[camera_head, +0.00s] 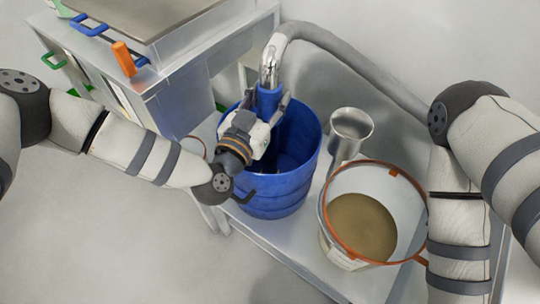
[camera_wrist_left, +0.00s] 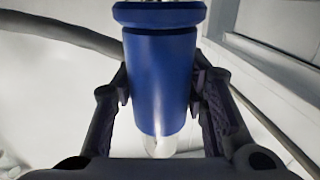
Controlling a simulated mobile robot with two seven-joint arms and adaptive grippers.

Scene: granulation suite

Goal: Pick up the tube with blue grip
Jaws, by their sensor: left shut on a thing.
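The tube's blue grip (camera_head: 269,100) is in the head view above the blue bucket, with a shiny metal bend (camera_head: 270,68) and a grey hose (camera_head: 345,50) running up and to the right from it. My left gripper (camera_head: 268,112) is shut on the blue grip, one finger on each side. In the left wrist view the blue grip (camera_wrist_left: 160,80) stands upright between the two dark fingers, and a pale tip shows below it. The right arm comes in at the right of the head view, but its gripper is not visible.
The blue bucket (camera_head: 275,190) stands on a metal table (camera_head: 290,255) under my left gripper. Right of it are a metal beaker (camera_head: 350,130) and a white bucket with an orange rim (camera_head: 335,235) holding brown powder. A steel cabinet (camera_head: 180,95) with coloured handles stands behind left.

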